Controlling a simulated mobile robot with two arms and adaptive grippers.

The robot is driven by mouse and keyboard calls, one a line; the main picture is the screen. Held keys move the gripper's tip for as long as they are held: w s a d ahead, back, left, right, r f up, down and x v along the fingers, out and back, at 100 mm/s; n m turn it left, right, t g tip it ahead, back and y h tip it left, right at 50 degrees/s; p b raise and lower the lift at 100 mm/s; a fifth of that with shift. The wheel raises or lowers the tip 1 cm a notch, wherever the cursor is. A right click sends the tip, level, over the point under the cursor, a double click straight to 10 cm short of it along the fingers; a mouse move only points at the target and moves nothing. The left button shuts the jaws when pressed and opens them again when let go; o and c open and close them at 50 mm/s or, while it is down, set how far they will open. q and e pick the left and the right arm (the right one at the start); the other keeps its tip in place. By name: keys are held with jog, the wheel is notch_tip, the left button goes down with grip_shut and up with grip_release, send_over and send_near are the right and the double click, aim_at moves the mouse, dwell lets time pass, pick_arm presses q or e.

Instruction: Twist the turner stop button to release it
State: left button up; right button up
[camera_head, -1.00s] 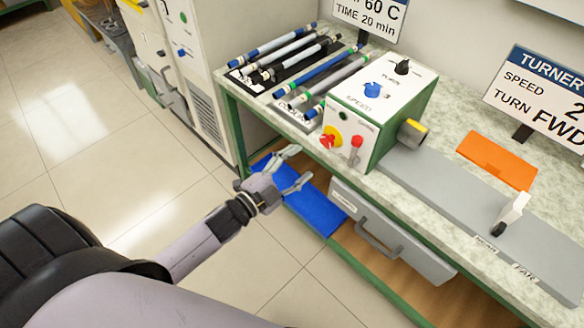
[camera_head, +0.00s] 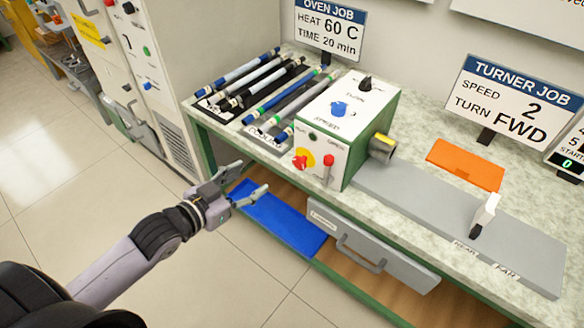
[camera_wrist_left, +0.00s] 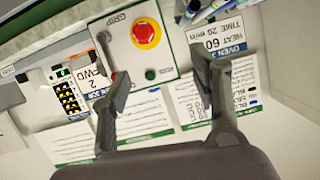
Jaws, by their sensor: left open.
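The turner stop button is a red knob (camera_head: 300,162) on a yellow surround, on the front face of the white and green turner box (camera_head: 348,165). In the left wrist view the red stop button (camera_wrist_left: 146,33) shows at the top, beyond the fingers. My left gripper (camera_head: 250,180) is open and empty, in front of the bench edge, left of and a little below the button, apart from it. In the left wrist view its two fingers (camera_wrist_left: 160,80) stand wide apart. My right gripper is not in view.
A red-tipped toggle (camera_head: 328,161) sits just right of the button. Racks of rods (camera_head: 262,92) lie left of the box. A blue mat (camera_head: 280,219) and a grey drawer (camera_head: 370,250) are below the bench top. A "TURNER JOB" sign (camera_head: 515,100) stands behind.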

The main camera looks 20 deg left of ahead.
pick_arm(q)
jog(key=s+d+n+g, duration=0.1)
jog(key=s, duration=0.1)
send_near(297, 165)
jog(key=x, duration=0.9)
jog(key=shift+w+f+p, duration=0.1)
jog(key=shift+p, duration=0.3)
